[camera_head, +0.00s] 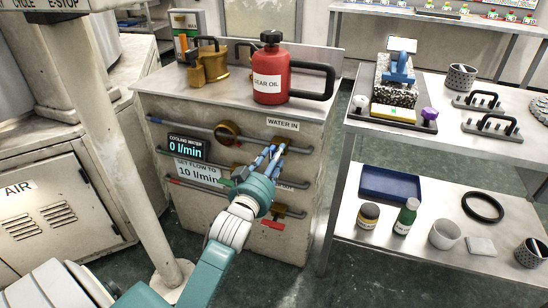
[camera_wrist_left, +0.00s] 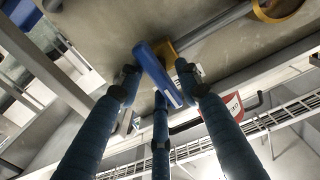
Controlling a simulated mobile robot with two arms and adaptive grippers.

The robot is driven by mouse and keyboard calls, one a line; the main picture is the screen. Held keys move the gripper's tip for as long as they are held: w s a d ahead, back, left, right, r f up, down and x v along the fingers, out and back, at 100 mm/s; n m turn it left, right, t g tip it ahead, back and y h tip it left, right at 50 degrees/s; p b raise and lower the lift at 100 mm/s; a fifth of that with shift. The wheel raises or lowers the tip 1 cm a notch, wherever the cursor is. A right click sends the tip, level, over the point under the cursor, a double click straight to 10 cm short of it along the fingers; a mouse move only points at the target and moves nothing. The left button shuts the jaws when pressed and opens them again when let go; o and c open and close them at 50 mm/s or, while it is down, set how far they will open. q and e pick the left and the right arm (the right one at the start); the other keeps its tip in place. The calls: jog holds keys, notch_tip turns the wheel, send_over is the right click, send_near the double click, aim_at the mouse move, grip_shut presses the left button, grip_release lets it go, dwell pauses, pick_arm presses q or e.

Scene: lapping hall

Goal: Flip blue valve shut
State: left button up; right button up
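The blue valve handle (camera_wrist_left: 158,72) is a flat lever on a brass body (camera_wrist_left: 166,50) in the left wrist view. It lies slantwise among the three fingers of my left gripper (camera_wrist_left: 160,84). The fingertips are spread around the lever, and I see no clear grip on it. In the head view my left gripper (camera_head: 268,160) is at the cabinet front, just below the WATER IN label (camera_head: 283,124). There its blue fingers hide most of the valve and blend with the lever. My right gripper is in neither view.
The cabinet display (camera_head: 187,148) reads 0 l/min, above a label saying to set flow to 10 l/min. A red valve handle (camera_head: 272,224) sits low on the cabinet. A red gear oil can (camera_head: 271,76) stands on top. A shelved metal table (camera_head: 445,140) stands at right.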

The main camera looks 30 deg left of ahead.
pick_arm(q)
jog(key=v, duration=1.2)
jog(key=shift+f, duration=0.1)
dwell(0.4)
